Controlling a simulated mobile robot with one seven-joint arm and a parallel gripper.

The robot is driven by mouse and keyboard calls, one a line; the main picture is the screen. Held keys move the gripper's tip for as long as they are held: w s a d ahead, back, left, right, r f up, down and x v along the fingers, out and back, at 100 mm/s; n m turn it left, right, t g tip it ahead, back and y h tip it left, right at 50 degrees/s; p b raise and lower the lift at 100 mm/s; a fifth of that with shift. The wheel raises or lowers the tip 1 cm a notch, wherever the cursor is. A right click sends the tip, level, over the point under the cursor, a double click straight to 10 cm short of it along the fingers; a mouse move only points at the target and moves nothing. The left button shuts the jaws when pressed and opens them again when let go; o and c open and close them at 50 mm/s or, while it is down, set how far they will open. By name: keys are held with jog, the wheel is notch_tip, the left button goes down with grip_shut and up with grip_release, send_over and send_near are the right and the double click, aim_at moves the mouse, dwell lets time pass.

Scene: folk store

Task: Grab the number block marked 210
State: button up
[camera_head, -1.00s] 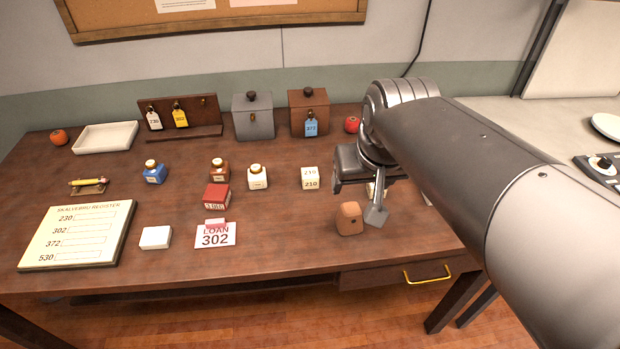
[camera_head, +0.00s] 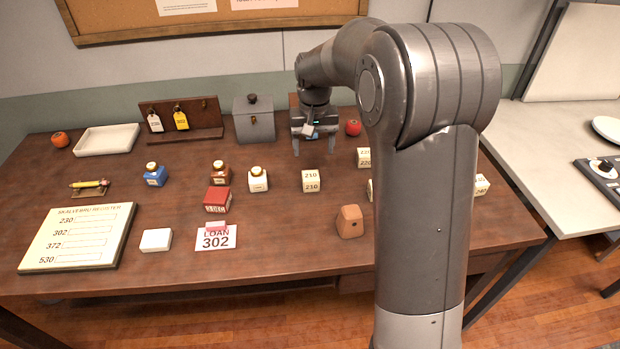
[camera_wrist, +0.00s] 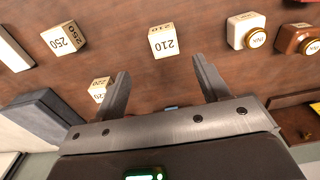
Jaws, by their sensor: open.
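The cream number block marked 210 (camera_head: 311,181) stands on the brown table, right of the white ink bottle. In the wrist view the 210 block (camera_wrist: 164,41) appears upside down, beyond the fingertips and roughly between their lines. My gripper (camera_head: 312,148) is open and empty, behind the block and in front of the brown box. In the wrist view my gripper (camera_wrist: 157,72) shows two spread fingers with bare table between them. No finger touches the 210 block.
A white bottle (camera_head: 257,179), a red block (camera_head: 217,199) and a wooden block (camera_head: 349,221) stand nearby. A grey box (camera_head: 254,119) stands behind. My arm hides part of the table's right side.

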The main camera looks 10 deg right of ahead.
aim_at(311, 175)
jog(key=shift+w+a+f, duration=0.25)
jog(key=shift+w+f, duration=0.6)
jog(key=shift+f, duration=0.55)
notch_tip(311, 175, down, 10)
jog(key=shift+s+f, duration=0.1)
jog(key=shift+s, duration=0.05)
jog(key=c, duration=1.1)
